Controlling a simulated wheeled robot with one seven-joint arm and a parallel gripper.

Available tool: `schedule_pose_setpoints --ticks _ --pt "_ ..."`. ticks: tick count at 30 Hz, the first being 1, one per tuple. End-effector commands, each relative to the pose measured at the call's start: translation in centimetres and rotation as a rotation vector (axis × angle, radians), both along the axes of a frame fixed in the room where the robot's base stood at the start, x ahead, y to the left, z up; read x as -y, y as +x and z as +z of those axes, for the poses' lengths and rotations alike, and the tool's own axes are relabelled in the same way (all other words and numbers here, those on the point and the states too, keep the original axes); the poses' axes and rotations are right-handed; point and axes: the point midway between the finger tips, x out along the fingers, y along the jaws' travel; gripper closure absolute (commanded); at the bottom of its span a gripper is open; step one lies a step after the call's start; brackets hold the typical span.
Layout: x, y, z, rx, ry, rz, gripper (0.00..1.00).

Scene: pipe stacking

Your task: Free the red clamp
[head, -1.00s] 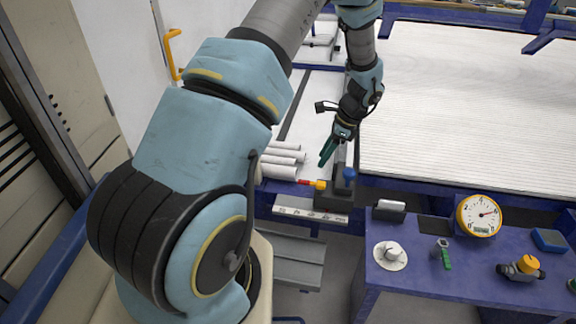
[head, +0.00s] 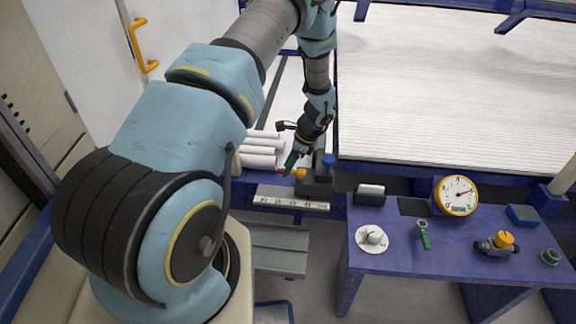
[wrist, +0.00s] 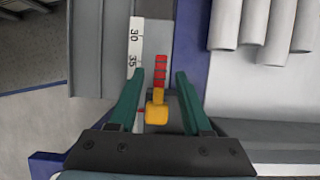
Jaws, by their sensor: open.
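The clamp shows in the wrist view as a red segmented bar (wrist: 160,70) with a yellow block (wrist: 157,118) at its near end. In the head view its yellow part (head: 300,174) sits at the edge of the blue-framed bench, beside a dark block with a blue knob. My gripper (wrist: 160,75) is open, with one green finger on each side of the clamp and visible gaps to both. In the head view my gripper (head: 290,164) comes down over the clamp and partly hides its red bar.
White pipes (head: 262,150) lie stacked just left of my gripper. The dark block with the blue knob (head: 328,160) stands close on the right. A ruler strip (head: 290,203) runs along the front. A blue table (head: 400,262) holds a gauge (head: 456,195) and small parts.

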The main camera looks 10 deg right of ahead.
Motion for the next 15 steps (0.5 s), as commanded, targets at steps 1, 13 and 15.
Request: schedule_pose_setpoints --ticks 1,13,15 --pt "-0.02 0.02 -0.04 0.000 0.000 0.000 0.51" --pt "-0.03 0.02 -0.02 0.000 0.000 0.001 0.76" --pt "-0.03 0.02 -0.02 0.000 0.000 0.001 0.84"
